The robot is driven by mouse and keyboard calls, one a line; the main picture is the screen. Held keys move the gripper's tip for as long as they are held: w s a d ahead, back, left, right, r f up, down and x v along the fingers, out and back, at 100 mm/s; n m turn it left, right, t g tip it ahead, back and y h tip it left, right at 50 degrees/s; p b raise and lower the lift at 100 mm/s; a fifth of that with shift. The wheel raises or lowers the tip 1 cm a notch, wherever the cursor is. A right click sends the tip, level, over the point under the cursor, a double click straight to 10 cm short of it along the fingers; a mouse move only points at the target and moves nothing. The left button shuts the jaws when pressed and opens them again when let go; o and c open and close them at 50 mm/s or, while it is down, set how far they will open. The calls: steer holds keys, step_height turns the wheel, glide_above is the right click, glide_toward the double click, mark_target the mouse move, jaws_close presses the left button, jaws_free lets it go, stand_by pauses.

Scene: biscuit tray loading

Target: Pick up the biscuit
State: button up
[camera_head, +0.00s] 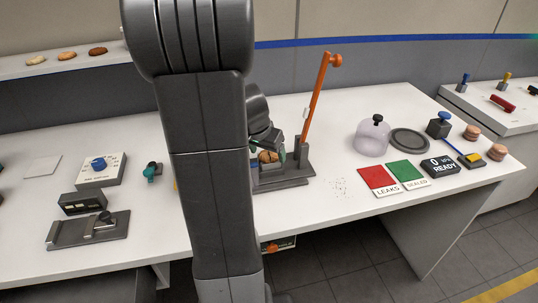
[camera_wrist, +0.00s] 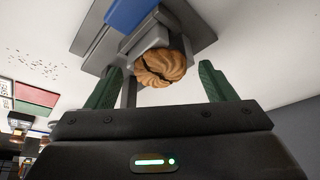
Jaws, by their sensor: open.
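The biscuit (camera_wrist: 160,68) is round, golden brown and ridged, with a dark line across it. In the wrist view it sits at a grey fixture (camera_wrist: 88,40), in front of a light grey block. My gripper (camera_wrist: 160,82) is open, with a green finger on each side of the biscuit and a visible gap to both. In the head view the biscuit (camera_head: 268,156) shows small beside the fixture with the orange lever (camera_head: 316,100). My arm hides part of that area, and the gripper is mostly hidden there.
A blue block (camera_wrist: 130,14) lies on the fixture. To the right stand a clear dome (camera_head: 372,137), a dark round plate (camera_head: 409,141), a red card (camera_head: 378,180) and a green card (camera_head: 405,173). Several biscuits lie on a back shelf (camera_head: 80,68). Crumbs dot the table.

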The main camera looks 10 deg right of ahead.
steer(key=c, duration=0.8)
steer(key=shift+r, duration=0.1)
